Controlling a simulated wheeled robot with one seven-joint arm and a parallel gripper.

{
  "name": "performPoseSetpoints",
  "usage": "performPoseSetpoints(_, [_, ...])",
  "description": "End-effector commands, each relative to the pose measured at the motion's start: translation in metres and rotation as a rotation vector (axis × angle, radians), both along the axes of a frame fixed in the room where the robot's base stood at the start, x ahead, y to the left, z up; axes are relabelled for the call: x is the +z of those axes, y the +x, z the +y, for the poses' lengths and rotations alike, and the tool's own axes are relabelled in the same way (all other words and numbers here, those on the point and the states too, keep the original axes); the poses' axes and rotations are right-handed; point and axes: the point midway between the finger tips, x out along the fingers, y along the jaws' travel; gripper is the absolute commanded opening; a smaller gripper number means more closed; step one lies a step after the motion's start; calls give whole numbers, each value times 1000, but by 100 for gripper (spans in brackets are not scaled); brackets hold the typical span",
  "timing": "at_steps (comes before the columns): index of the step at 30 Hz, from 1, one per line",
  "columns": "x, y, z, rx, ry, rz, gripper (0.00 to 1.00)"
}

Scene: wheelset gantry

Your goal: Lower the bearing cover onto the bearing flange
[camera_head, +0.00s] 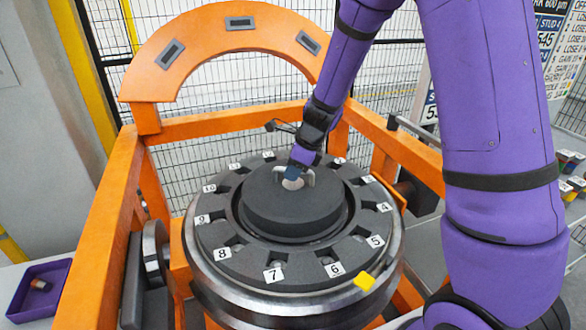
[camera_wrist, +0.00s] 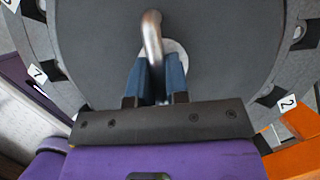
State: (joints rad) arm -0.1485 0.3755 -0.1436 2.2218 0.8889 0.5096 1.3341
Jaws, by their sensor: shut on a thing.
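The bearing cover (camera_head: 292,208) is a dark grey round disc with a metal handle on top. It sits level in the middle of the bearing flange (camera_head: 250,264), a dark grey ring with numbered white tags. A dark gap shows around the cover; whether it rests on the flange or hovers slightly above, I cannot tell. My gripper (camera_head: 294,176) is above the cover's centre, shut on its handle. In the wrist view the blue fingers (camera_wrist: 160,80) close on the bent metal handle (camera_wrist: 152,40), and the cover (camera_wrist: 95,50) fills the middle.
An orange gantry frame (camera_head: 100,240) surrounds the wheelset, with an arched plate (camera_head: 235,30) behind. A purple bin (camera_head: 40,290) stands at lower left. Mesh fencing closes the back.

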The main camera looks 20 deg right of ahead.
Motion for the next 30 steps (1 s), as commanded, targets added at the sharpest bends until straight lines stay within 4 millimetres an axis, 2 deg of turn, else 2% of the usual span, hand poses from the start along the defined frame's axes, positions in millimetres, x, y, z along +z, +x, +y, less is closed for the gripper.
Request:
performPoseSetpoints(7, [-5, 0, 0, 0, 0, -1, 0])
performPoseSetpoints(8, [-4, 0, 0, 1, -1, -1, 22])
performPoseSetpoints(11, [-4, 0, 0, 1, -1, -1, 45])
performPoseSetpoints(22, [0, -1, -1, 0, 0, -1, 45])
performPoseSetpoints(26, [15, -3, -6, -1, 0, -5, 45])
performPoseSetpoints(30, [40, -8, -15, 1, 1, -6, 45])
